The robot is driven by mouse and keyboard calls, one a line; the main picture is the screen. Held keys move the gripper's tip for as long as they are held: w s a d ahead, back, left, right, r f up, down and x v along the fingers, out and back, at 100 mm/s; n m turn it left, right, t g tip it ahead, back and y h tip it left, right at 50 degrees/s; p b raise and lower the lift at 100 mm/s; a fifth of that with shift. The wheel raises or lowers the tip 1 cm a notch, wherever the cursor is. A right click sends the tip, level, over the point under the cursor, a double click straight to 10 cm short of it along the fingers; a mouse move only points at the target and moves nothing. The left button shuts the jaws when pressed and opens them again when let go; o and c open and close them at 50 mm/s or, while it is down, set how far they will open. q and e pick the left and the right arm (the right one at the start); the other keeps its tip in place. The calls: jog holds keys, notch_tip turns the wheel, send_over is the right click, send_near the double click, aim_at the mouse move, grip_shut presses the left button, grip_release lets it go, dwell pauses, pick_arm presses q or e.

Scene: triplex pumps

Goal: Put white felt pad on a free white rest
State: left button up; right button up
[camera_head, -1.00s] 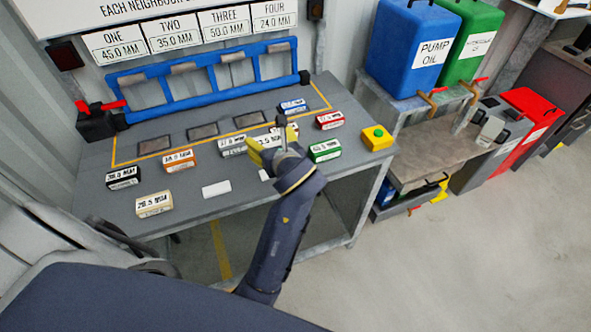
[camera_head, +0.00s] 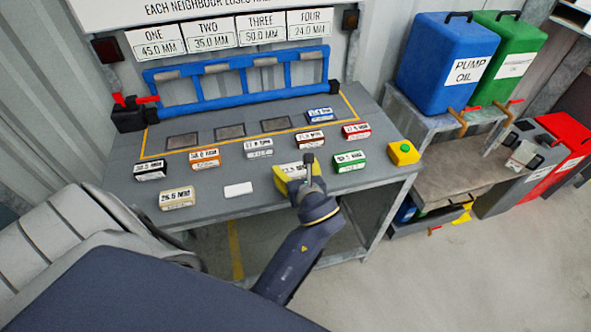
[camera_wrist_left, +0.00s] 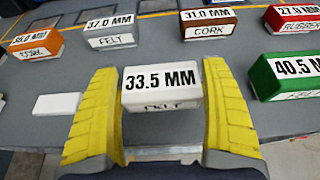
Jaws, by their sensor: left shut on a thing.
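The white felt pad (camera_head: 297,168), a block marked 33.5 MM and FELT, is between the yellow fingers of my left gripper (camera_head: 296,178). In the left wrist view the pad (camera_wrist_left: 162,90) fills the gap between both fingers, level, with its label up. My left gripper is shut on it, over the front part of the table. A flat, bare white rest (camera_head: 238,190) lies to the left of the gripper; it also shows in the left wrist view (camera_wrist_left: 57,105). The surface under the pad is hidden, so I cannot tell whether it touches anything. My right gripper is not in view.
A green block (camera_head: 349,161) stands close to the right. A grey felt block (camera_head: 259,147) and a brown cork block (camera_head: 310,140) stand behind. A cream block (camera_head: 177,198) is at front left. A yellow button box (camera_head: 403,153) is at the right edge.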

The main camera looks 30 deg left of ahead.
pick_arm(q)
jog(key=shift+f, duration=0.1)
jog(key=o, duration=1.1)
jog(key=shift+v, duration=2.8)
